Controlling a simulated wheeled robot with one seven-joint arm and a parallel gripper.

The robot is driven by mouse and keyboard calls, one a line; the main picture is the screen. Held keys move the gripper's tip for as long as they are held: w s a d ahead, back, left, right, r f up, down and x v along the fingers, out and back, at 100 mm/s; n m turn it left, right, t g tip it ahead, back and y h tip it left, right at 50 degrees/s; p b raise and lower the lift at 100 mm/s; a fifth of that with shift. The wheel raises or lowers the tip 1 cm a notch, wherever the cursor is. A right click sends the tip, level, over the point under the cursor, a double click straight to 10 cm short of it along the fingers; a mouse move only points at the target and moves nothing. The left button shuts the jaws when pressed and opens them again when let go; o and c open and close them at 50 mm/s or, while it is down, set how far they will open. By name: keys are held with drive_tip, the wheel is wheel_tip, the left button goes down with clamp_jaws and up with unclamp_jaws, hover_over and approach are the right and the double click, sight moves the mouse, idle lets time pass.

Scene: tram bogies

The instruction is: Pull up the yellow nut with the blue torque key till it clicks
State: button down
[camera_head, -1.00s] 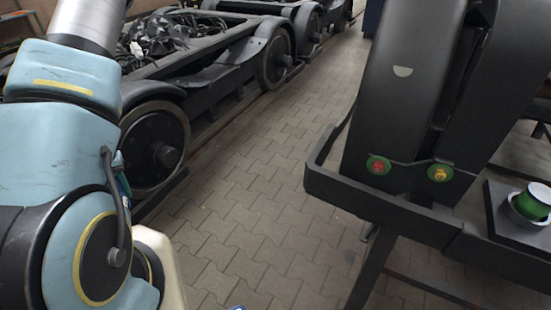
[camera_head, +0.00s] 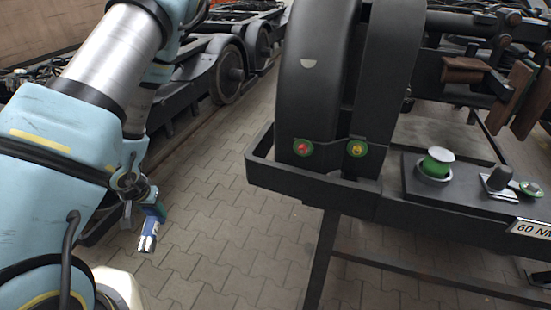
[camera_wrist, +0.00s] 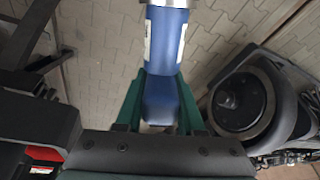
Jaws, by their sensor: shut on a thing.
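The yellow nut (camera_head: 356,148) sits on a green round base on the black strap low on the bogie's dark housing, right of centre in the head view. A red nut (camera_head: 303,149) on a similar green base is to its left. My gripper (camera_head: 155,210) is at the left, well apart from both nuts, over the paved floor. It is shut on the blue torque key (camera_head: 149,230), whose metal end points down. In the wrist view the blue key (camera_wrist: 167,35) stands between my green fingers (camera_wrist: 160,98). Its metal end is cut off at the top edge.
A black rail (camera_head: 330,190) runs below the nuts. On a dark plate to the right are a green-and-white knob (camera_head: 437,163), a metal piece and a "60 NM" label (camera_head: 533,229). Other bogies with wheels (camera_head: 229,75) stand behind my arm. Paved floor (camera_head: 235,200) between is clear.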

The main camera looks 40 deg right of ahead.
drive_tip(key=s+d+r+m+g+h+b, duration=0.1)
drive_tip(key=s+d+r+m+g+h, duration=0.25)
drive_tip(key=d, duration=0.55)
drive_tip(key=s+d+m+h, duration=0.3)
drive_tip(key=s+d+m, duration=0.25)
drive_tip(key=d, duration=0.25)
drive_tip(key=s+d+r+m+g+h+b, duration=0.15)
drive_tip(key=s+d+m+h, duration=0.3)
drive_tip(key=d, duration=0.45)
drive_tip(key=s+d+r+m+g+y, duration=0.1)
drive_tip(key=s+d+r+m+g, duration=0.3)
drive_tip(key=s, duration=0.5)
drive_tip(key=s+d+r+m+g+b, duration=0.1)
drive_tip(key=s+d+r+m+g, duration=0.3)
drive_tip(key=s+d+r+g, duration=0.5)
drive_tip(key=shift+s+r+y, duration=0.15)
drive_tip(key=shift+r+y, duration=0.25)
drive_tip(key=shift+r, duration=0.4)
